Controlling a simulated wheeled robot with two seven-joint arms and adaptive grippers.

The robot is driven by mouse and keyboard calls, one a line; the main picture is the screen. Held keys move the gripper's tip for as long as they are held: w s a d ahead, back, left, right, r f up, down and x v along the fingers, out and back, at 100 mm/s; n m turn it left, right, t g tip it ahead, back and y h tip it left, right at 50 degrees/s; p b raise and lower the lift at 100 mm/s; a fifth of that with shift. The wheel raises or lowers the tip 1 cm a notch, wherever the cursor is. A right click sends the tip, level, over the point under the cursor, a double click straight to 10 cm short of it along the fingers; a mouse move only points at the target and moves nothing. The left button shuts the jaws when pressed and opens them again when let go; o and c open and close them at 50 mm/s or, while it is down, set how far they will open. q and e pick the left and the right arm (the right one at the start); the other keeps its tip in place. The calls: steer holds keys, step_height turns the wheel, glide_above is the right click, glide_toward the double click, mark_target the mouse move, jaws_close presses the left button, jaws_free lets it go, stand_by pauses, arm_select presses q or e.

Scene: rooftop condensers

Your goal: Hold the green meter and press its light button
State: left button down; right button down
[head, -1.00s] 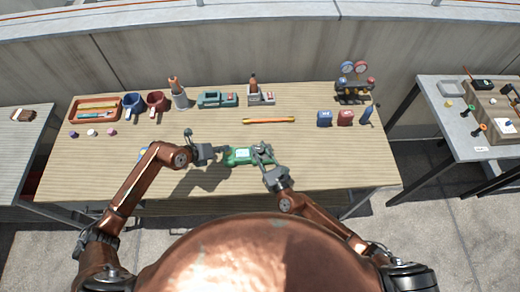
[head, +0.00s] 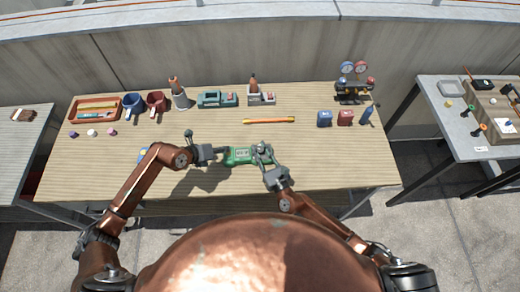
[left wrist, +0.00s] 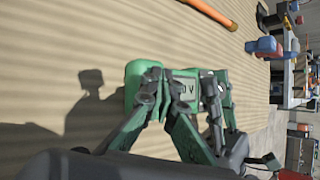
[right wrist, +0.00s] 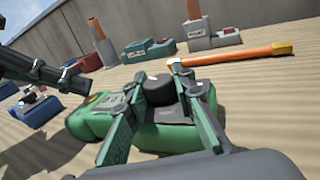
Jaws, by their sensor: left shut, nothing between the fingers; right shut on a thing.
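My left gripper (head: 226,153) is shut and empty at the meter's left end. Its fingertips (left wrist: 158,85) overlap the meter in the left wrist view; I cannot tell whether they touch. The light button is not clearly visible.
An orange rod (head: 268,120) lies behind the meter. Mugs (head: 133,104), a red tray (head: 94,108), a teal device (head: 217,99) and a gauge set (head: 355,83) stand farther back. The table's right front is clear.

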arm_select(q)
steer(key=shift+r, duration=0.35)
steer(key=shift+r, duration=2.95)
arm_select(e)
steer(key=c, duration=1.6)
jaws_free()
steer(key=shift+o, duration=0.7)
steer(key=o, duration=0.3)
arm_select(q)
steer(key=shift+r, duration=0.25)
arm_select(e)
steer(key=shift+v, duration=4.5)
